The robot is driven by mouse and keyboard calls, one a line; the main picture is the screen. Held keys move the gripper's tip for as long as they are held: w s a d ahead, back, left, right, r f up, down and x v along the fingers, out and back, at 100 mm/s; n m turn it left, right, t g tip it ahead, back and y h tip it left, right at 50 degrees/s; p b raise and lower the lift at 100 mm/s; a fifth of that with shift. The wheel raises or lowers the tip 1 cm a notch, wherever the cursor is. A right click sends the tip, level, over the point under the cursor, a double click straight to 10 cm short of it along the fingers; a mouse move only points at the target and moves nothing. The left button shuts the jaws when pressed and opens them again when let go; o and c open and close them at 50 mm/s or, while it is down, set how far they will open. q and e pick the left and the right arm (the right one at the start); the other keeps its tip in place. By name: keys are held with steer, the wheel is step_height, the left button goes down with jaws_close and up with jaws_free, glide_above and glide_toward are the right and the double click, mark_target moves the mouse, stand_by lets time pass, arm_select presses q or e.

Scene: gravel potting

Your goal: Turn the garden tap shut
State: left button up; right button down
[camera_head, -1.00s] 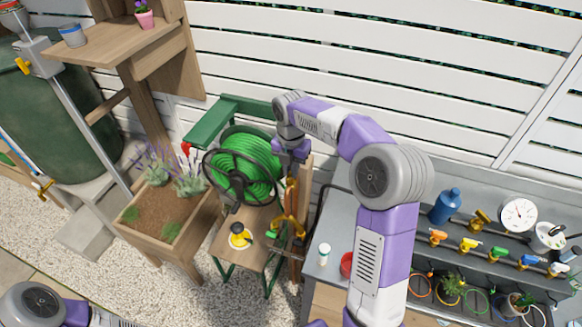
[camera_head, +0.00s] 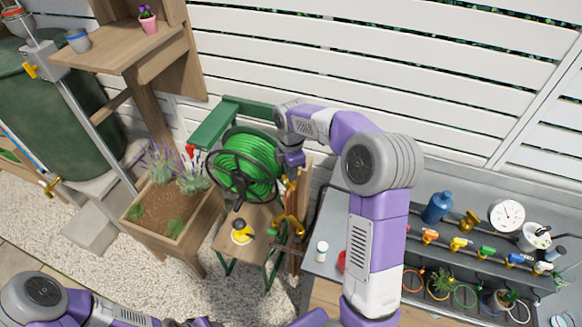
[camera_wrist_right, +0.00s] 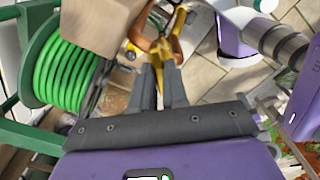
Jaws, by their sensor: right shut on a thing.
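The garden tap is a brass-yellow fitting (camera_head: 290,223) on the wooden post beside the hose reel, with a copper-coloured part above it. My right gripper (camera_head: 291,172) is at this post, just above the brass body in the head view. In the right wrist view, the fingertips of my right gripper (camera_wrist_right: 161,68) are close together and shut on the yellow tap part (camera_wrist_right: 162,50). An orange-brown curved part (camera_wrist_right: 140,38) lies just beyond them. The fingers hide part of what they grip. My left forearm shows at the bottom left of the head view, but its gripper does not.
A green hose reel (camera_head: 245,165) stands left of the post; its hose (camera_wrist_right: 65,75) shows in the wrist view. A yellow-topped bottle (camera_head: 241,232) stands on the small wooden table (camera_head: 228,241). A planter (camera_head: 165,215) is left; a grey bench (camera_head: 330,250) is right.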

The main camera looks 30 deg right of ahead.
steer(key=m+p, duration=0.1)
steer(key=m, duration=0.2)
steer(key=shift+m, duration=0.4)
steer(key=shift+m+p, duration=0.4)
steer(key=shift+m, duration=1.9)
steer(key=c, duration=1.1)
jaws_free()
steer(key=shift+c, duration=0.2)
steer(key=shift+r, duration=0.1)
step_height(320, 180, up, 7)
steer(key=shift+r+p, duration=0.2)
steer(key=shift+p, duration=0.25)
steer(key=shift+f, duration=0.1)
